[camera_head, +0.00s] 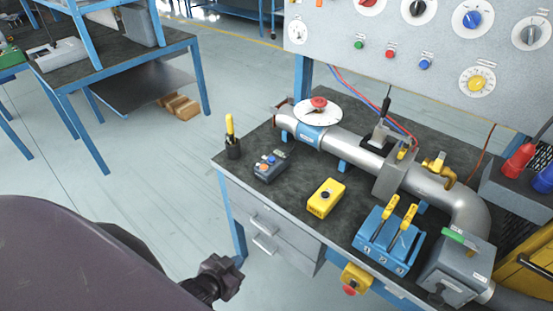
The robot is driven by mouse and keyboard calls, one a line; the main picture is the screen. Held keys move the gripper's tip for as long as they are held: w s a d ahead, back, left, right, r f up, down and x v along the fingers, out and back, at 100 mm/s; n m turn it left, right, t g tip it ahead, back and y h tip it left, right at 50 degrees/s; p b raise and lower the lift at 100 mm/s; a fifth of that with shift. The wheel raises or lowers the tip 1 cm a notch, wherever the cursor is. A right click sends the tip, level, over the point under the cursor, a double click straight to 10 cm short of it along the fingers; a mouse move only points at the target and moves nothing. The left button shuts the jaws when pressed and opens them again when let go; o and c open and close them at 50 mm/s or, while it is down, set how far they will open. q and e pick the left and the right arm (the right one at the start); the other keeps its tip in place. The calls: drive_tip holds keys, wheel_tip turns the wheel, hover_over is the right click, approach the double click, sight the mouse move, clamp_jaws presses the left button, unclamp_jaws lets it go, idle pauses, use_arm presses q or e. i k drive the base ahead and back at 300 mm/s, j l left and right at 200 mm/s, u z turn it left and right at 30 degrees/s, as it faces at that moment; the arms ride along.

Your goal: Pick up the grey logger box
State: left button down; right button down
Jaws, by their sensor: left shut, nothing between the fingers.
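A small dark grey box (270,168) with orange and blue buttons on top lies on the workbench, near its left front edge. It looks like the logger box, though I cannot read a label. My left gripper (232,281) is dark, shut and empty. It shows low in the view, in front of the bench drawers, below the grey box and apart from it. My right gripper is not in view.
A control panel (430,50) stands behind. Open floor lies left.

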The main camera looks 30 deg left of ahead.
sight(282, 159)
drive_tip(key=i+j+z, duration=0.15)
drive_tip(key=j, duration=0.7)
drive_tip(key=j+z, duration=0.15)
drive_tip(key=j, duration=0.75)
